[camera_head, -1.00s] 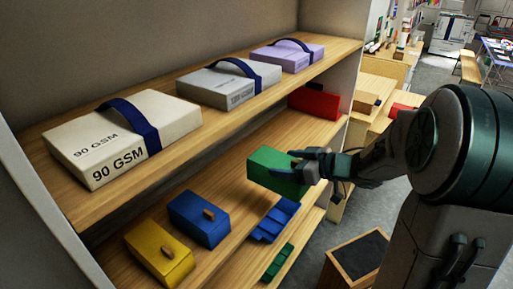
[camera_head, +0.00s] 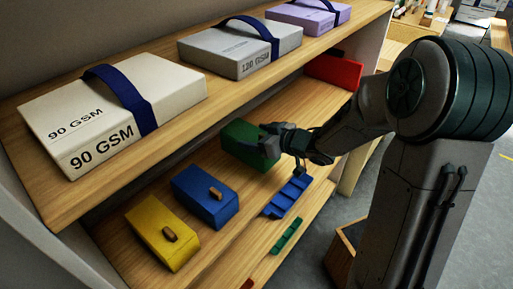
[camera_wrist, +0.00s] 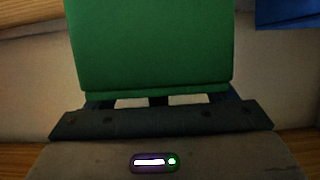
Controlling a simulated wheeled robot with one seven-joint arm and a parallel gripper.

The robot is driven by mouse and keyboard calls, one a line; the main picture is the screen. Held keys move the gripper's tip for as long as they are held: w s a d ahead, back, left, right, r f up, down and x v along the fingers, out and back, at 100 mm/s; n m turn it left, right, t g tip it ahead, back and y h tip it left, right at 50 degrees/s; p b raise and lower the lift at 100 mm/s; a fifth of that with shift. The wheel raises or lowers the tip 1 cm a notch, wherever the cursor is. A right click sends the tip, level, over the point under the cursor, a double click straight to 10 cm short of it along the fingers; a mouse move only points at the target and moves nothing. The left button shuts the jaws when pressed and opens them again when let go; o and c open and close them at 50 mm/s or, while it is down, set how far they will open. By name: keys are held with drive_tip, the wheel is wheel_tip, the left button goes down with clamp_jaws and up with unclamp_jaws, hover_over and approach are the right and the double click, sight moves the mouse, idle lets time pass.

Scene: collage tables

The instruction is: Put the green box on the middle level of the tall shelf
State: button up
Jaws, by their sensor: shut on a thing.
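The green box (camera_head: 247,146) is at the middle level of the tall shelf (camera_head: 300,112), to the right of the blue box and left of the red box. My gripper (camera_head: 268,142) is shut on its right front end. In the wrist view the green box (camera_wrist: 150,45) fills the space just beyond my gripper (camera_wrist: 160,100). I cannot tell whether its underside touches the middle board. Part of the box is hidden by my fingers.
A yellow box (camera_head: 162,232) and a blue box (camera_head: 205,195) stand left on the middle level; a red box (camera_head: 334,70) is at its far right. The upper board (camera_head: 60,195) carries paper packs (camera_head: 110,115). Blue (camera_head: 288,197) and green (camera_head: 287,235) trays lie below.

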drive_tip(key=shift+a+f, duration=0.1)
drive_tip(key=shift+f, duration=1.95)
drive_tip(key=shift+b, duration=0.3)
drive_tip(key=shift+f, duration=0.2)
drive_tip(key=o, duration=1.3)
drive_tip(key=shift+r, duration=0.15)
